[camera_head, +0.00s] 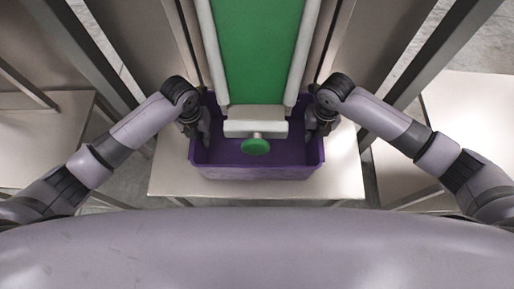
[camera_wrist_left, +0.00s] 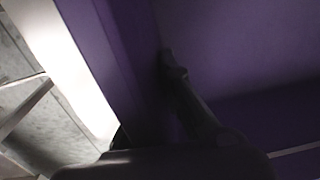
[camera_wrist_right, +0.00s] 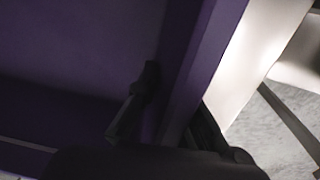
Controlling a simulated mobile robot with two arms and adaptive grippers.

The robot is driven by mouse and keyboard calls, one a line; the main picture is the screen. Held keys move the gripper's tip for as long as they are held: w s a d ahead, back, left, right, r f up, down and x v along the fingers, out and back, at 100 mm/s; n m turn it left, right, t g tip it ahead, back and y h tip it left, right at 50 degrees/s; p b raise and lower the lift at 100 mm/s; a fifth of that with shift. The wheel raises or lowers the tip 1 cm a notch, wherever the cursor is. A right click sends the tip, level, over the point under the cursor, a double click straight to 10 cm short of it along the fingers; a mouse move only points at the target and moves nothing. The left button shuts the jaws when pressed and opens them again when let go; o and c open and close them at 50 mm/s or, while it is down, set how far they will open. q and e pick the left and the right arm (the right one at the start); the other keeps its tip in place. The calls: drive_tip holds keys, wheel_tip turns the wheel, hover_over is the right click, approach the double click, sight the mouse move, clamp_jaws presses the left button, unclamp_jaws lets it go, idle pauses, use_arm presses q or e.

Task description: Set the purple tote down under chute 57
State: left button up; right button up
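The purple tote (camera_head: 256,172) is upright over a pale stand, below the lower end of a green chute (camera_head: 258,50). I cannot tell whether its base touches the stand. No number shows on the chute. My left gripper (camera_head: 204,130) is at the tote's left wall, with one finger inside; its outer finger is mostly hidden. In the left wrist view the inner finger lies close to the tote's wall (camera_wrist_left: 105,60). My right gripper (camera_head: 312,130) is at the right wall. In the right wrist view its fingers stand either side of the tote's wall (camera_wrist_right: 205,65) and appear closed on it.
The pale stand (camera_head: 170,178) shows bare top left and right of the tote. A white block with a green knob (camera_head: 256,146) hangs at the chute's end, over the tote. Metal posts flank the chute. Other pale tables (camera_head: 460,120) stand on both sides.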

use_arm(q)
drive_tip(key=o, duration=0.4)
drive_tip(key=shift+c, duration=0.2)
use_arm(e)
drive_tip(key=o, duration=0.4)
drive_tip(key=shift+c, duration=0.2)
use_arm(q)
drive_tip(key=shift+r, duration=0.1)
drive_tip(key=r, duration=1.1)
drive_tip(key=shift+a+r, duration=0.2)
drive_tip(key=shift+r, duration=0.2)
use_arm(e)
drive_tip(key=shift+r, duration=0.2)
drive_tip(key=r, duration=1.1)
drive_tip(key=shift+d+r, duration=0.25)
drive_tip(key=shift+r, duration=0.15)
